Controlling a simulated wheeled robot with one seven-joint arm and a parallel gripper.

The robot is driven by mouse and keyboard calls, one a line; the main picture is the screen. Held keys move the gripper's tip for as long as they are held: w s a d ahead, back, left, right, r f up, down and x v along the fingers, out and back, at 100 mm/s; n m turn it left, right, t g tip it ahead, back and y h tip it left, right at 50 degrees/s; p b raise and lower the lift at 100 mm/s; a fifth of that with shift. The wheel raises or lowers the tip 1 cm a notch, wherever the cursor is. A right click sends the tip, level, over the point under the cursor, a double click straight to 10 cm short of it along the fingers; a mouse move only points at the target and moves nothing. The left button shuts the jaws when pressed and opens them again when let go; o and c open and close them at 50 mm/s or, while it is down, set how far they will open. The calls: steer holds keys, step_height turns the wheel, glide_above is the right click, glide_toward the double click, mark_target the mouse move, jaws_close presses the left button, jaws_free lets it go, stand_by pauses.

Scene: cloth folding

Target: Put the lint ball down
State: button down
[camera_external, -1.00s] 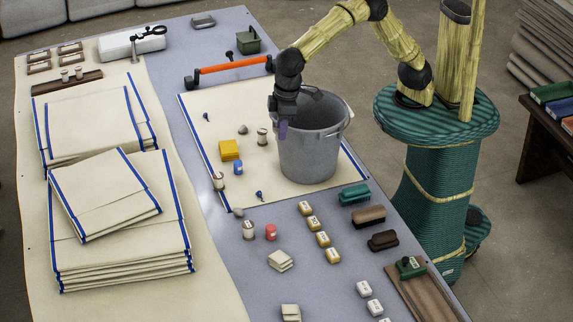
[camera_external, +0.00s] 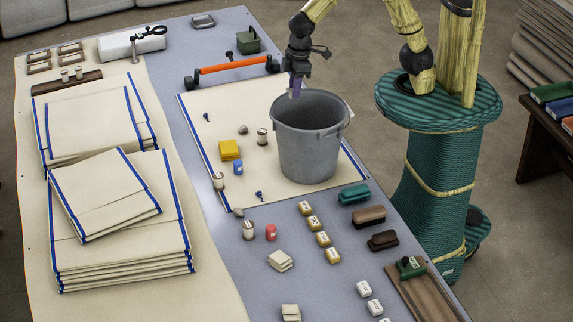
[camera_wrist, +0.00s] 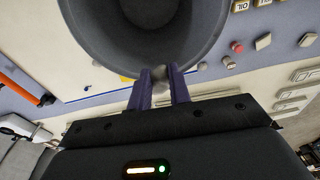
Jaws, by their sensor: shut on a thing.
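My gripper (camera_external: 295,91) is shut on a small grey lint ball, which shows between the purple fingertips in the wrist view (camera_wrist: 160,76). In the external view the ball is too small to make out. The gripper points down and appears above the far-left rim of a grey bucket (camera_external: 306,150). The bucket stands upright on a cream, blue-edged cloth (camera_external: 205,95). The wrist view shows the bucket's open mouth (camera_wrist: 200,40) just beyond the fingertips. I cannot tell whether the fingertips are over the opening or just outside it.
Small grey lumps (camera_external: 243,129) lie on the cloth near a yellow block (camera_external: 229,150) and a blue tin (camera_external: 238,168). An orange-handled bar (camera_external: 235,66) lies behind. Folded cloth stacks (camera_external: 120,230) fill the left. Brushes (camera_external: 369,216) and labelled blocks stand at the right front.

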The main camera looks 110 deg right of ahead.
steer(key=s+d+p, duration=0.1)
steer(key=s+d, duration=0.1)
steer(key=s, duration=0.1)
step_height(320, 180, down, 18)
stand_by(0.3)
steer(key=shift+f, duration=0.1)
step_height(320, 180, down, 6)
steer(key=shift+r+b, duration=0.15)
steer(key=shift+b, duration=0.2)
steer(key=shift+f, duration=2.05)
steer(key=shift+f, duration=0.1)
